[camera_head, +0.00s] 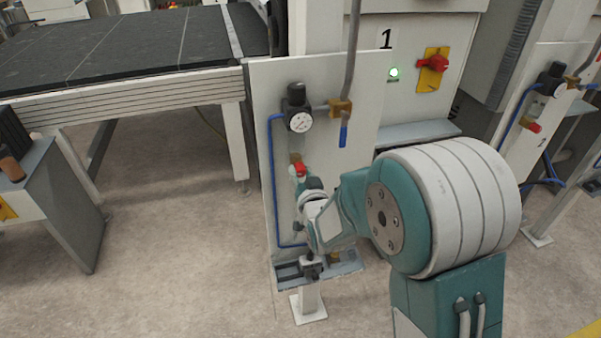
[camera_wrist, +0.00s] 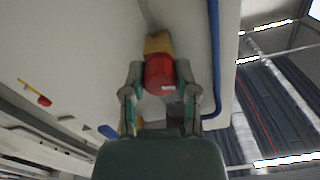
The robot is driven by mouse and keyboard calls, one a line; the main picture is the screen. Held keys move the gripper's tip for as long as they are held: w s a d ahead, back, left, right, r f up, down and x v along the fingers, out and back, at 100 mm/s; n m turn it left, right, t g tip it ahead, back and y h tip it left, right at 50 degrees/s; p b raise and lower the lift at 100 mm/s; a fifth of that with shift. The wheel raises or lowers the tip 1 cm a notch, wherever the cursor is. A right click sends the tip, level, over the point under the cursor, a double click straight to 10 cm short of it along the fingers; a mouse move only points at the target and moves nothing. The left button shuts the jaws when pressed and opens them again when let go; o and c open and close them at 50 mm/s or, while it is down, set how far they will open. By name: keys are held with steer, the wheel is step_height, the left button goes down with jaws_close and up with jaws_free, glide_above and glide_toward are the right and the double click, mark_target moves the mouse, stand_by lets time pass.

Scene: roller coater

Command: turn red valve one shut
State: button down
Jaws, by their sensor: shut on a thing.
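The red valve (camera_head: 299,169) sits low on the white panel (camera_head: 350,95) below the number 1, on a brass fitting. In the wrist view the red valve (camera_wrist: 159,75) lies between the two fingers of my gripper (camera_wrist: 160,100), with its brass fitting (camera_wrist: 157,43) just beyond. The fingers are closed against its sides. In the head view my gripper (camera_head: 302,180) is at the valve, and my wrist and arm hide its lower part.
A pressure gauge (camera_head: 299,121) and a blue-handled lever (camera_head: 344,136) are above the valve. A blue hose (camera_head: 273,190) runs down the panel's left side. A red rotary switch (camera_head: 434,63) and a lit green lamp (camera_head: 394,72) are at upper right.

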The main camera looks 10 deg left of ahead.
steer(key=shift+c, duration=1.9)
jaws_free()
steer(key=v, duration=0.7)
steer(key=shift+s, duration=0.15)
steer(key=shift+a+f, duration=0.1)
